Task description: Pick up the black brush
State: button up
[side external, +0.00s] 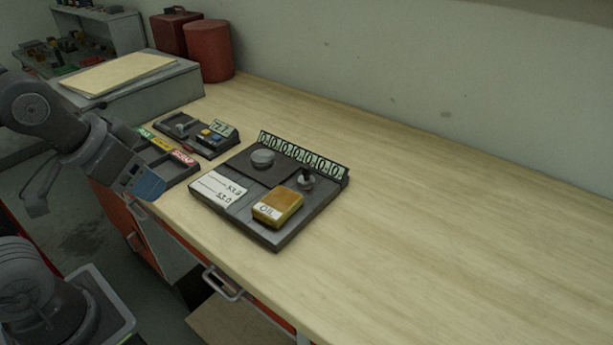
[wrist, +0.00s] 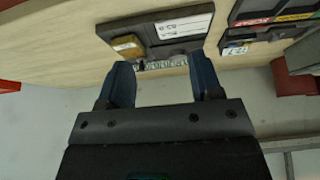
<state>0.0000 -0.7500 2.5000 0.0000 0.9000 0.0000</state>
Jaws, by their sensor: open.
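A small dark upright piece with a rounded grey base (side external: 306,181) stands at the right of a dark tray (side external: 276,237). It may be the black brush, but it is too small to be sure. A yellow block marked OIL (side external: 278,207) sits in front of it. My gripper (side external: 147,186) is at the left, by the table's front edge, well apart from the tray. In the wrist view my gripper (wrist: 162,68) is open and empty, with the tray (wrist: 112,30) beyond its blue fingertips and the yellow block (wrist: 127,46) near the left one.
The tray also holds a round grey piece (side external: 262,158), a white card (side external: 220,189) and a raised strip of number dials (side external: 303,154) at its back. Smaller panels (side external: 196,134) lie to its left. Red canisters (side external: 209,51) stand behind. The table's right side is clear.

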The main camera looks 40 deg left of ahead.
jog(key=shift+c, duration=0.6)
jog(key=w+d+r+m+g, duration=0.1)
jog(key=w+d+r+m, duration=0.15)
jog(key=w+m, duration=0.35)
jog(key=w+d+r+m+g, duration=0.15)
jog(key=w+r+m, duration=0.25)
jog(key=w, duration=0.4)
jog(key=m+g, duration=0.3)
jog(key=m, duration=0.7)
send_over(306, 165)
jog(key=d, duration=0.1)
notch_tip(306, 165, down, 4)
jog(key=f, duration=0.1)
notch_tip(306, 165, down, 8)
jog(key=shift+r, duration=0.2)
jog(key=shift+a+f, duration=0.25)
jog(key=shift+f, duration=1.05)
jog(key=shift+a+f, duration=0.2)
jog(key=shift+f, duration=1.1)
jog(key=shift+c, duration=0.5)
